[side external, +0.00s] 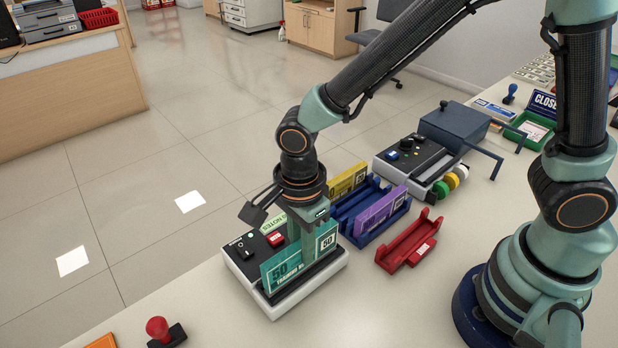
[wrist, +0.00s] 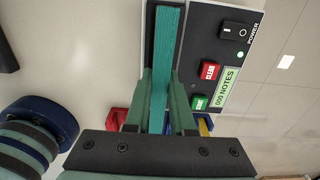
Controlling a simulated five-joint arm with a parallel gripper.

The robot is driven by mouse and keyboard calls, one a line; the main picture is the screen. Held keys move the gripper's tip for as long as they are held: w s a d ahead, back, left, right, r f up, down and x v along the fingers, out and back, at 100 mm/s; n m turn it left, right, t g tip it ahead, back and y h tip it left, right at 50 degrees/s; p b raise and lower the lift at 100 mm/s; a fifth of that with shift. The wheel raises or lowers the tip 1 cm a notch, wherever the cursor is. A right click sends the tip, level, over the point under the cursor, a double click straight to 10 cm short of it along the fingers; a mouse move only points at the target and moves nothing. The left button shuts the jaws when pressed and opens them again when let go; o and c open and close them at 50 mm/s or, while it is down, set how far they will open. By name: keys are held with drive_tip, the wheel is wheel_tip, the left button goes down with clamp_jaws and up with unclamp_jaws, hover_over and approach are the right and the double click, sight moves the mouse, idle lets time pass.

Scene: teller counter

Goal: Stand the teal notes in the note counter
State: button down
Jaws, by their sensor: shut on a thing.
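The teal notes (side external: 282,270) stand on their long edge at the slot of the note counter (side external: 316,284), a white box with a black top. The wrist view shows the notes (wrist: 168,50) edge-on, lined up with the dark slot of the counter (wrist: 210,18). My gripper (side external: 308,236) is shut on the notes near their middle, with one finger on each broad face. Its fingers also show in the wrist view (wrist: 162,88). The notes' bottom edge is low in the slot area; I cannot tell whether it touches the slot floor.
A blue rack (side external: 352,213) holds yellow notes (side external: 349,180) and purple notes (side external: 381,210) behind the counter. An empty red holder (side external: 408,243) stands to the right. A strapping machine (side external: 415,157) is farther back. A red stamp (side external: 158,329) is at the front left.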

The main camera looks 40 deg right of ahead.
drive_tip(key=shift+f, duration=0.55)
drive_tip(key=c, duration=0.7)
unclamp_jaws()
drive_tip(key=shift+r, duration=3.55)
drive_tip(key=d+r+n+t, duration=0.2)
drive_tip(key=d+r+n, duration=0.1)
drive_tip(key=d+n, duration=0.3)
drive_tip(key=d+r+n+t, duration=0.1)
drive_tip(key=d+r+n, duration=0.3)
drive_tip(key=d+n, duration=0.2)
drive_tip(key=d+r+n+t, duration=0.2)
drive_tip(key=d+r+n, duration=0.2)
drive_tip(key=d+n, duration=0.2)
drive_tip(key=shift+s+d+r+t, duration=0.1)
drive_tip(key=shift+s+d+t, duration=0.05)
drive_tip(key=shift+d, duration=0.5)
drive_tip(key=shift+s+d+r+t, duration=0.1)
drive_tip(key=shift+d+t, duration=0.05)
drive_tip(key=shift+d, duration=0.45)
